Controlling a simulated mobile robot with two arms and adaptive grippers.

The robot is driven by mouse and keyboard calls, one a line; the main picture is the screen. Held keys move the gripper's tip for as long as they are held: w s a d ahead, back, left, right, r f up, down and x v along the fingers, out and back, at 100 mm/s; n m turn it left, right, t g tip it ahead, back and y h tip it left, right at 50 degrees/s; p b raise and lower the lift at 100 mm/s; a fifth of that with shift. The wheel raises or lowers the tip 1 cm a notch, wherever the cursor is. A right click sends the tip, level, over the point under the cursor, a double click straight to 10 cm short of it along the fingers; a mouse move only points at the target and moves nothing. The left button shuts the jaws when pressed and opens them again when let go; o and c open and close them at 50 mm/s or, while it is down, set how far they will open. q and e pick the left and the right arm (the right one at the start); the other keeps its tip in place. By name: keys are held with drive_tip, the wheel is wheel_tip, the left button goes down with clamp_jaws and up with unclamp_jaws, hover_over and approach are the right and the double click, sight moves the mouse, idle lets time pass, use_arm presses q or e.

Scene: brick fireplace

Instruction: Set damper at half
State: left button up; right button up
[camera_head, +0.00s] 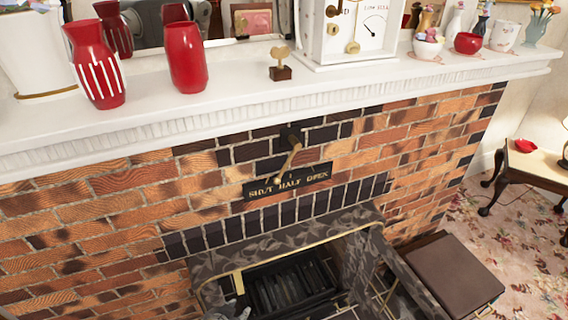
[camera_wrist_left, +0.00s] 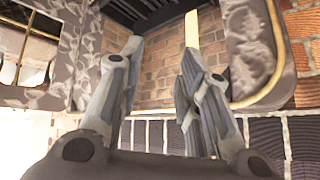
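The damper handle (camera_head: 291,157), a brass lever on a dark pivot, sticks out of the brick above the fireplace opening. It slants down and to the left, its lower end over the dark plate (camera_head: 325,171) lettered SHUT, HALF, OPEN. In the picture that end lies between SHUT and HALF; the exact setting is hard to tell. My left gripper (camera_wrist_left: 160,50) is open and empty in the left wrist view, with brickwork behind its fingers. The handle and plate do not show in that view. My right gripper is not in view.
The white mantel shelf (camera_head: 215,108) juts out above the handle, holding red vases (camera_head: 187,57), a small brass ornament (camera_head: 281,64) and a white clock-like box (camera_head: 345,30). Below is the fireplace opening (camera_head: 290,285) with its grate. A brown-topped box (camera_head: 452,272) stands at right.

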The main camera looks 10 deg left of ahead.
use_arm(q)
drive_tip(key=w+d+r+m+t+h+p, duration=0.1)
drive_tip(key=w+r+t, duration=0.2)
drive_tip(key=w+r, duration=0.45)
drive_tip(key=w+d+r+m+t+h, duration=0.15)
drive_tip(key=w+r, duration=0.35)
drive_tip(key=r, duration=0.6)
drive_tip(key=m+t+h, duration=0.3)
drive_tip(key=t+h, duration=0.1)
drive_tip(key=h, duration=0.1)
approach(282, 170)
drive_tip(key=p+x, duration=0.2)
drive_tip(key=x, duration=0.7)
drive_tip(key=shift+w, duration=0.1)
drive_tip(key=shift+p+x, duration=0.35)
drive_tip(key=shift+x, duration=0.4)
drive_tip(key=shift+d, duration=0.1)
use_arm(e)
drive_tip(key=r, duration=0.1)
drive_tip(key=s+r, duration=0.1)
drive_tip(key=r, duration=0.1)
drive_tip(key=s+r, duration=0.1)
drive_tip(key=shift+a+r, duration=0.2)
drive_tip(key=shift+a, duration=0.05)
use_arm(q)
drive_tip(key=shift+c, duration=0.5)
clamp_jaws()
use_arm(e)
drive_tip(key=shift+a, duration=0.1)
